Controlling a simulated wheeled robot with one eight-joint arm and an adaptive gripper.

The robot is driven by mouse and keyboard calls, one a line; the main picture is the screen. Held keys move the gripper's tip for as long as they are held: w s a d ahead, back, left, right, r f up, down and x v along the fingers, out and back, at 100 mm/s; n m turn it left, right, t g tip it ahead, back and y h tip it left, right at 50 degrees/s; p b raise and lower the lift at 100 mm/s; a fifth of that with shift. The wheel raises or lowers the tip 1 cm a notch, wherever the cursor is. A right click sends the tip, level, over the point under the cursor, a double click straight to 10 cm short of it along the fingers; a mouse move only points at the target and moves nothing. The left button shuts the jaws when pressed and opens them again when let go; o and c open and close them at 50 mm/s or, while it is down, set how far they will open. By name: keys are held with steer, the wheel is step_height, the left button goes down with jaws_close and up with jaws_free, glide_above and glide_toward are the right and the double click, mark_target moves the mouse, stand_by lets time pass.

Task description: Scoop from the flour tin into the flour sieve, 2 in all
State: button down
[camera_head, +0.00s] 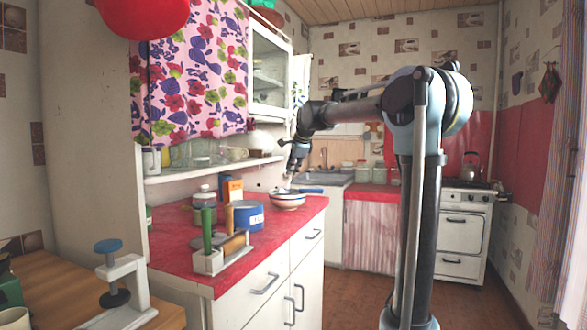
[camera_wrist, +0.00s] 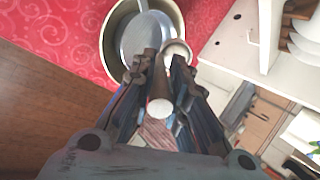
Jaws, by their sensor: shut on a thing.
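The bowl (camera_head: 287,205) stands on the red counter in the head view, with what looks like the flour sieve and its blue handle (camera_head: 311,190) across the top. My gripper (camera_head: 290,178) is just above it, pointing down. In the wrist view my gripper (camera_wrist: 160,68) is shut on a handle with a pale round end (camera_wrist: 160,108), likely the scoop's. Beyond the fingers is a round cream-rimmed vessel (camera_wrist: 106,42) with a grey round inside. The scoop's contents cannot be made out. A blue tin with a white label (camera_head: 249,216), likely the flour tin, stands left of the bowl.
A white holder (camera_head: 208,263) with green- and tan-handled tools stands at the counter's front. A jar (camera_head: 204,204) and an orange box (camera_head: 232,190) stand behind the tin. A shelf (camera_head: 212,168) overhangs the counter's back. The sink lies beyond.

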steer(key=f+t, duration=0.1)
steer(key=f+t+y, duration=0.1)
steer(key=t, duration=0.1)
steer(key=s+f+t+y, duration=0.1)
steer(key=f, duration=0.1)
steer(key=shift+d, duration=0.3)
steer(key=shift+s+d+f+t+y, duration=0.15)
steer(key=shift+f+t+y, duration=0.15)
steer(key=shift+f+t, duration=0.4)
steer(key=shift+s+f+t+y, duration=0.15)
steer(key=shift+f+t+y, duration=0.15)
steer(key=shift+f+t, duration=0.35)
steer(key=shift+r, duration=0.1)
